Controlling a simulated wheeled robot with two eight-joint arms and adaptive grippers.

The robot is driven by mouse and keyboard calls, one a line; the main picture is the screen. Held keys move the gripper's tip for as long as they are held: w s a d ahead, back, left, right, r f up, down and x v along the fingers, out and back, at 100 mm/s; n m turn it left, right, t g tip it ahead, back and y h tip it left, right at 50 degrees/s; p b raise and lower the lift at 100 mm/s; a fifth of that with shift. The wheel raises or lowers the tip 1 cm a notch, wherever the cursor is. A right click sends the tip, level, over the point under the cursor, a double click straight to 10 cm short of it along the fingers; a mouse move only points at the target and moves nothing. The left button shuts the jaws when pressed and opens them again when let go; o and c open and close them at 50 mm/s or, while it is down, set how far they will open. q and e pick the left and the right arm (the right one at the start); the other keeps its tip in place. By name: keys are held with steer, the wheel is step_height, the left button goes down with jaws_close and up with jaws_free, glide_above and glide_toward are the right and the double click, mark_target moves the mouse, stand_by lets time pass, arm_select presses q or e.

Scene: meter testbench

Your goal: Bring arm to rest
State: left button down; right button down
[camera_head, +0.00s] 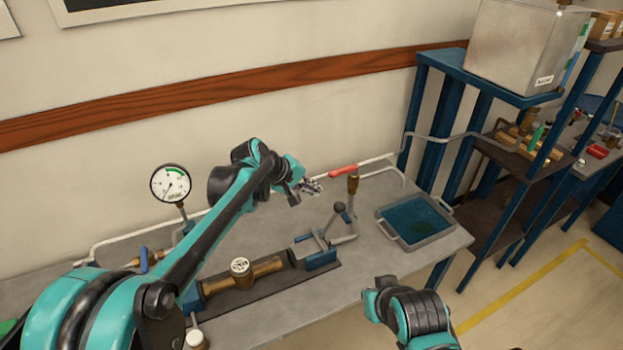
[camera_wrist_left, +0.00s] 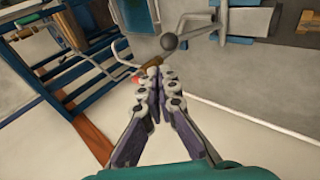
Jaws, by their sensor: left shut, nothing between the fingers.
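My left arm reaches in from the left across the bench in the head view. Its gripper (camera_head: 312,186) is above the far part of the bench, left of the red valve handle (camera_head: 343,171). In the left wrist view the left gripper's fingers (camera_wrist_left: 157,82) are together and hold nothing. The red handle shows as a small red spot (camera_wrist_left: 136,79) just past the fingertips; I cannot tell how close it is. A part of my right arm shows at the bottom right of the head view, in front of the bench, and its fingers are not visible.
The grey bench (camera_head: 375,262) carries a brass meter (camera_head: 240,272), a clamp with a ball-ended lever (camera_head: 340,208), a pressure gauge (camera_head: 171,183) and a tray (camera_head: 417,236). A blue rack (camera_head: 478,85) with a metal tank (camera_head: 520,45) stands at the right. The wall is behind.

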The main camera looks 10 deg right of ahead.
arm_select(q)
steer(key=s+a+f+m+y+b, duration=0.1)
steer(key=s+a+f+b, duration=0.1)
steer(key=s+a, duration=0.25)
steer(key=s+a+f+t+y+b, duration=0.1)
steer(key=s+a+b, duration=0.2)
steer(key=s+a, duration=0.15)
steer(key=s+a+f+m+y+b, duration=0.1)
steer(key=s+a+f+b, duration=0.1)
steer(key=s+a, duration=0.25)
steer(key=s+a+f+m+t+y+b, duration=0.1)
steer(key=s+a+f+y+b, duration=0.3)
steer(key=s+a+f, duration=0.9)
steer(key=s+a+m+b, duration=0.1)
steer(key=s+b, duration=0.1)
steer(key=s, duration=0.1)
steer(key=shift+f+t, duration=0.4)
